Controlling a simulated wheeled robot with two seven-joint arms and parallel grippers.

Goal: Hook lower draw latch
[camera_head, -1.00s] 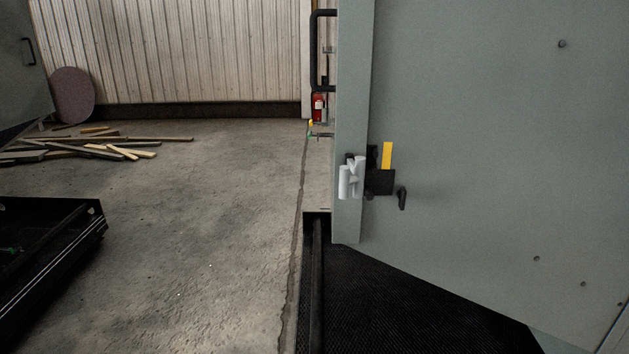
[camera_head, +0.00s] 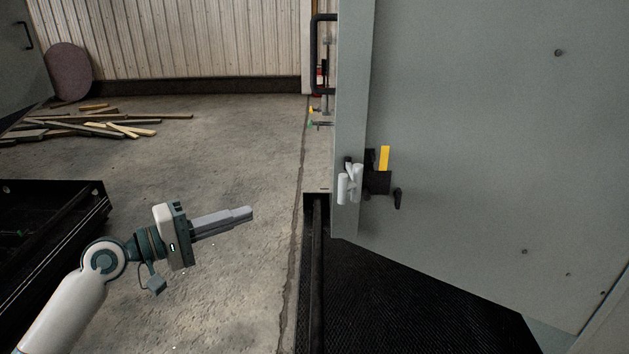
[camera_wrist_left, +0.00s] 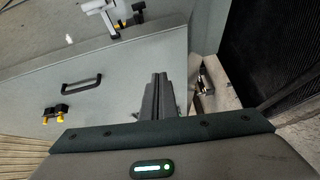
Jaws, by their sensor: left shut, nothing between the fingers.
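The draw latch (camera_head: 349,184) shows in the head view as light grey metal parts at the left edge of the grey enclosure door. A black block (camera_head: 377,183) with a yellow strip (camera_head: 384,158) sits beside it. My left gripper (camera_head: 250,213) is shut and empty, pointing right, apart from the latch and to its lower left in the picture. In the left wrist view, the shut fingers (camera_wrist_left: 158,80) point away over grey panels. White and black hardware (camera_wrist_left: 110,14) shows at the top there; I cannot tell whether it is the same latch. My right gripper is not in view.
The grey door (camera_head: 480,130) fills the right side. A small black handle (camera_head: 397,199) is on it. A black bin (camera_head: 50,230) stands at the left, and loose planks (camera_head: 90,124) lie behind it. Concrete floor is clear between the bin and door.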

